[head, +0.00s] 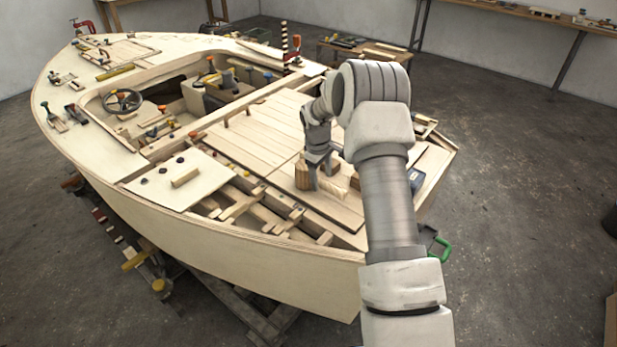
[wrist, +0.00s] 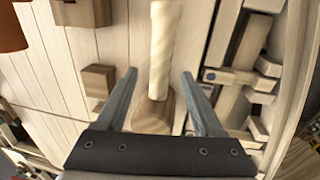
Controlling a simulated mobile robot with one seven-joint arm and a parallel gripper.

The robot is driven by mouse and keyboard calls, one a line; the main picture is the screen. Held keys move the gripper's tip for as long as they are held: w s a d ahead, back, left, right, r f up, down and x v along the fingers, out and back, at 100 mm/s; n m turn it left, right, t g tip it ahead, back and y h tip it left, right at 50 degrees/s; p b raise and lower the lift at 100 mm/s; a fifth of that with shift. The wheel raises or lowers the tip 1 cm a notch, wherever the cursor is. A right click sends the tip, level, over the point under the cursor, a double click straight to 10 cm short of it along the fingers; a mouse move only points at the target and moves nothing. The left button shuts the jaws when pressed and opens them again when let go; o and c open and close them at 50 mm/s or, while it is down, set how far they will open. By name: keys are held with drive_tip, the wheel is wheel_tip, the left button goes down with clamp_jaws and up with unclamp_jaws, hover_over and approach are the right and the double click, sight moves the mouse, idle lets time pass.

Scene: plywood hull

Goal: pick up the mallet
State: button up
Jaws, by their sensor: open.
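The mallet shows in the wrist view with a pale round handle (wrist: 165,45) running up the picture and a brown wooden head (wrist: 153,112) close to the gripper's palm. My gripper (wrist: 159,74) is open, with one finger on each side of the mallet and a visible gap to the handle on both sides. In the head view my gripper (head: 321,178) points down over the planked deck at the boat's near right. There the mallet is hard to tell from the wooden pieces around the fingers and is partly hidden.
A brown block (wrist: 97,82) stands on the deck left of the fingers in the wrist view. Slatted framing with openings (wrist: 245,80) lies to the right. In the head view the planked deck (head: 250,140) left of my gripper is mostly clear. A green-handled thing (head: 441,248) is near the hull's edge.

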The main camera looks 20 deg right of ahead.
sight(322, 181)
drive_tip(key=f, duration=0.3)
drive_tip(key=shift+w+d+f, duration=0.2)
drive_tip(key=shift+d+f, duration=0.05)
drive_tip(key=shift+f, duration=0.1)
drive_tip(key=shift+r, duration=0.1)
clamp_jaws()
